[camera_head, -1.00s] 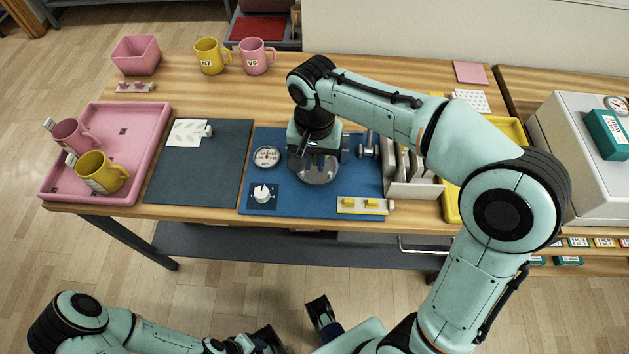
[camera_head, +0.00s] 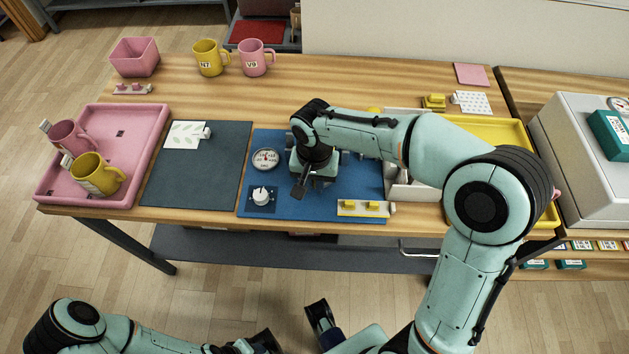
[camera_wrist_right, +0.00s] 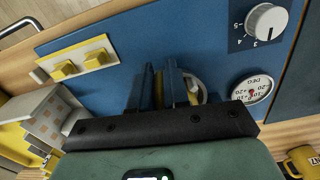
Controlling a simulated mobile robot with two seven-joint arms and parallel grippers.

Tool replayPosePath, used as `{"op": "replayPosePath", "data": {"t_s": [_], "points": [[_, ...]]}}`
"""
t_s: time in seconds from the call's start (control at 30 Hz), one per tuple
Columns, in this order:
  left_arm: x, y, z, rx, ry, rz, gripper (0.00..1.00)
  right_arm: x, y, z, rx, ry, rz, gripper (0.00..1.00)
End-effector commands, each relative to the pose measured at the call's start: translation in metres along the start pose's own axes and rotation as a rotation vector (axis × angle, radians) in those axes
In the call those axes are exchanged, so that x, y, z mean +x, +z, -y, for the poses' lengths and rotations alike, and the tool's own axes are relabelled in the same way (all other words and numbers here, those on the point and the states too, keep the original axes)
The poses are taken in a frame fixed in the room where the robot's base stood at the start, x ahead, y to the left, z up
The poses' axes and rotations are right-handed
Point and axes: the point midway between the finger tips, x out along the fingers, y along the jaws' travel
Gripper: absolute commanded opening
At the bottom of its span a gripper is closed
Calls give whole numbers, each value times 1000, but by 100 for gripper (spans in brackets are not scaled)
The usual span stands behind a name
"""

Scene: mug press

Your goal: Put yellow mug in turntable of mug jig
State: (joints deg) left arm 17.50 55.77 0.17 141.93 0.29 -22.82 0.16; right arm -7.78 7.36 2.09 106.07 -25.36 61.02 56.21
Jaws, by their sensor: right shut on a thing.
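My right gripper (camera_head: 300,187) is low over the blue jig base (camera_head: 285,208), between the gauge and the yellow-block strip. It is shut; a small curved yellow part with a pale rim, which looks like a yellow mug (camera_wrist_right: 187,84), shows beside its fingers (camera_wrist_right: 166,88) in the right wrist view. Most of that thing is hidden. The turntable is mostly hidden under my gripper. Another yellow mug (camera_head: 94,176) is in the pink tray (camera_head: 128,145), and a yellow N7 mug (camera_head: 208,60) stands at the back. My left gripper (camera_head: 262,342) is low at the bottom edge; its jaws are unclear.
A gauge (camera_head: 266,159) and a white knob (camera_head: 262,197) are left of my right gripper. A strip with yellow blocks (camera_head: 364,208) lies to its right, a white rack (camera_head: 402,188) beyond. Pink mugs stand in the tray and at the back (camera_head: 253,60). The dark mat (camera_head: 195,178) has free room.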

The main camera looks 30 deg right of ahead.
Motion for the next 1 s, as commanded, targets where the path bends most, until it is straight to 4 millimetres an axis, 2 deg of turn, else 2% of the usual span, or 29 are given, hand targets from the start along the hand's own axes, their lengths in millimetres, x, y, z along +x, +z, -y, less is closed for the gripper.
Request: {"op": "replayPosePath", "data": {"t_s": [0.03,0.07,0.13,0.43,0.57,1.0], "points": [[2,-1,0,0,0,-2,43,2,0,0,0,-1,-1,0],[2,-1,0,0,1,-3,43,3,0,0,0,0,0,19],[1,-1,0,0,1,-2,43,2,0,0,0,0,0,41],[0,0,0,0,0,-2,43,1,0,0,0,0,0,41],[-2,1,0,0,0,3,43,-9,0,0,0,-1,-1,41],[-14,7,-2,-2,-5,21,43,-98,0,0,0,-2,-2,41]]}}
